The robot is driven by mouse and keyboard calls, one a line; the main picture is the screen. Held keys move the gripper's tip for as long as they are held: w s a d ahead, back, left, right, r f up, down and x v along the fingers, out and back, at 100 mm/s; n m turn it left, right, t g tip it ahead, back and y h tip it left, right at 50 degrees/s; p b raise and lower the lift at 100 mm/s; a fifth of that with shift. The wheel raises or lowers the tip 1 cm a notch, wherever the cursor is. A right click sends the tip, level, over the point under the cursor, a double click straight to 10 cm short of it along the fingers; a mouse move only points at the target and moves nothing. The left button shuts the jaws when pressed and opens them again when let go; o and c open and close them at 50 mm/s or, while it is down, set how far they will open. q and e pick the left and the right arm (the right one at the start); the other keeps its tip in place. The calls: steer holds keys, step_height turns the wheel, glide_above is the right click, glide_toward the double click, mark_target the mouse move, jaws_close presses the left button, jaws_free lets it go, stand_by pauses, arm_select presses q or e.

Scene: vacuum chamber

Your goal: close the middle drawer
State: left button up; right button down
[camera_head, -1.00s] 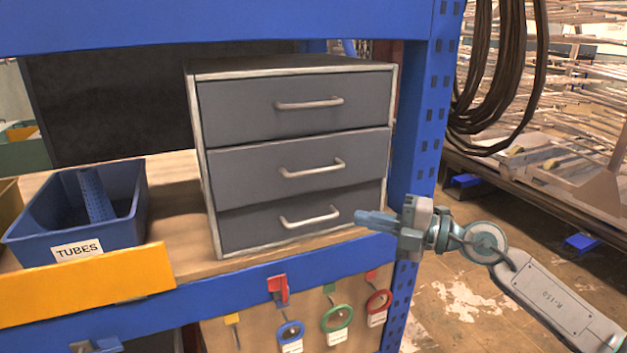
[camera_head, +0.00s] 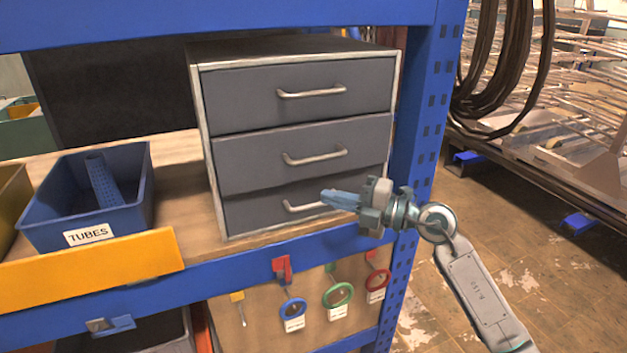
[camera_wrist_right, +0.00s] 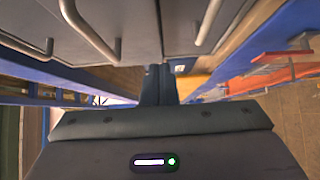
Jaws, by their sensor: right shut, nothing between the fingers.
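The grey cabinet (camera_head: 204,140) with three drawers stands on the wooden shelf. Its middle drawer (camera_head: 245,160), with a bar handle (camera_head: 315,158), sticks out slightly past the bottom drawer (camera_head: 250,212) and shades its upper part. The top drawer (camera_head: 240,100) looks shut. My right gripper (camera_head: 328,197) is shut and empty, in front of the bottom drawer, and covers the right end of that drawer's handle. In the right wrist view its fingers (camera_wrist_right: 158,85) point toward the drawer fronts, and the middle handle (camera_wrist_right: 90,30) shows above left. I cannot tell whether they touch anything. My left gripper is not in view.
A blue bin marked TUBES (camera_head: 90,200) stands left of the cabinet. A blue rack post (camera_head: 420,130) rises close on the right. Tools on a board (camera_head: 337,295) hang below the blue shelf beam. Open floor lies at the lower right.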

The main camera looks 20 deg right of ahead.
mark_target(305, 179)
steer(key=w+p, duration=0.1)
steer(key=w+a, duration=0.1)
steer(key=w, duration=0.1)
steer(key=w+a+p, duration=0.1)
steer(key=w, duration=0.1)
steer(key=shift+w+a+r+p, duration=0.15)
steer(key=shift+a+p, duration=0.1)
steer(key=shift+p, duration=0.05)
steer(key=shift+w, duration=0.4)
steer(key=shift+w+p, duration=0.4)
steer(key=shift+w, duration=0.7)
steer(key=shift+s+r, duration=0.1)
steer(key=shift+s, duration=0.05)
steer(key=shift+d, duration=0.1)
